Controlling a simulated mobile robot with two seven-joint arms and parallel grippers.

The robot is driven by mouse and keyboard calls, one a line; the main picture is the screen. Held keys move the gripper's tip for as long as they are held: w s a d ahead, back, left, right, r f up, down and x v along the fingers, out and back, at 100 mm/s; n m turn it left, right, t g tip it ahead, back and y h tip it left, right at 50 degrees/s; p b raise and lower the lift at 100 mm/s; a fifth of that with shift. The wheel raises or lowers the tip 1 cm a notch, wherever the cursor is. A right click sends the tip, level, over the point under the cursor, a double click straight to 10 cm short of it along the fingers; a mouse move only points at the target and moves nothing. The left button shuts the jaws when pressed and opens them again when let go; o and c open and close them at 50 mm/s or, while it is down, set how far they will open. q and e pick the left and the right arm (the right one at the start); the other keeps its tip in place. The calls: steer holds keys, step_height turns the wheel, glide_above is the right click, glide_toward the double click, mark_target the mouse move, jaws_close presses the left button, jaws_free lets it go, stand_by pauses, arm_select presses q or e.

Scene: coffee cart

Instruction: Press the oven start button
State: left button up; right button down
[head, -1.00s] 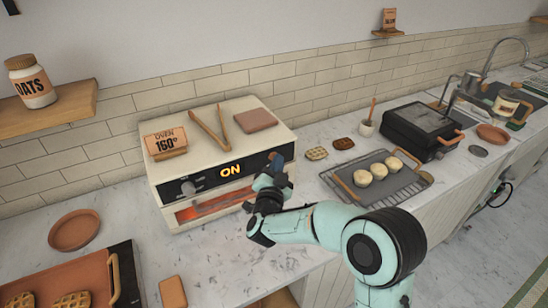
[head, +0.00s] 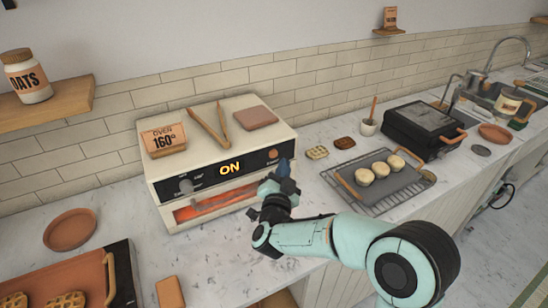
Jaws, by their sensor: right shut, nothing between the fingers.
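The white oven (head: 228,116) stands on the counter at the left centre. Its black front panel shows a lit display (head: 230,168) reading ON, and the slot below glows orange. A round start button (head: 272,154) shows at the panel's right end. My right gripper (head: 284,170) is shut and empty, just in front of the oven's right front corner. It looks apart from the button, with its tip below and to the right of it. My left gripper is not in view.
A knob (head: 186,186) sits at the panel's left. Tongs (head: 211,127) and an oven sign (head: 163,141) rest on top. A grey tray (head: 396,189) with pale buns lies on a rack to the right. An orange tray (head: 62,285) is at the lower left.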

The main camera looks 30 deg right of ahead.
steer(key=shift+s+a+b, duration=0.15)
steer(key=shift+s+b, duration=0.4)
steer(key=shift+s, duration=1.1)
steer(key=shift+f, duration=0.1)
